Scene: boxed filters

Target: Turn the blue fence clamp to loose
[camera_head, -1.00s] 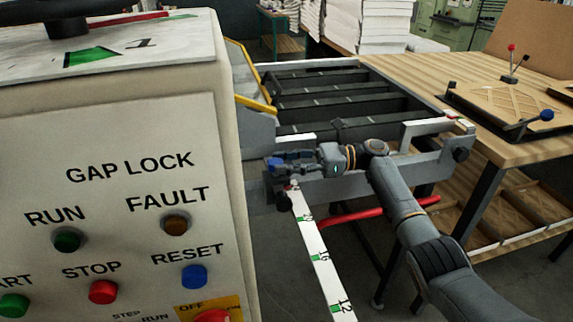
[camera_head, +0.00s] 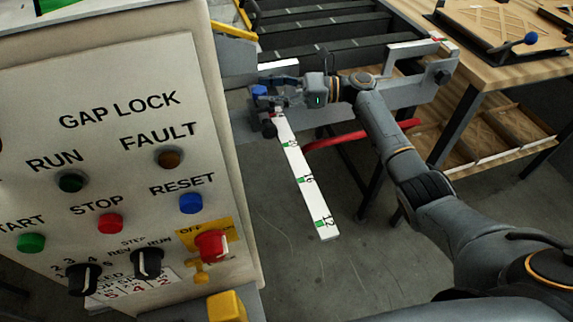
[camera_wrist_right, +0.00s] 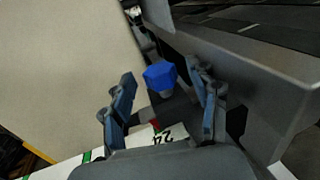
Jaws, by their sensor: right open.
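The blue fence clamp (camera_head: 259,91) is a small blue knob at the left end of the grey fence bar, just above the white scale. In the right wrist view the blue clamp (camera_wrist_right: 160,76) lies between the two finger pads. My right gripper (camera_head: 268,88) is open, its arm coming in from the right. In the wrist view its fingers (camera_wrist_right: 161,80) are spread to either side of the knob, with a visible gap on each side. I cannot tell whether the fingertips reach its depth. My left gripper is not in view.
The cream control cabinet (camera_head: 110,130) with buttons fills the left. The white numbered scale (camera_head: 302,181) slopes down from the clamp. A red bar (camera_head: 362,135) runs below the fence. A wooden workbench (camera_head: 478,70) stands at the right. The floor below is clear.

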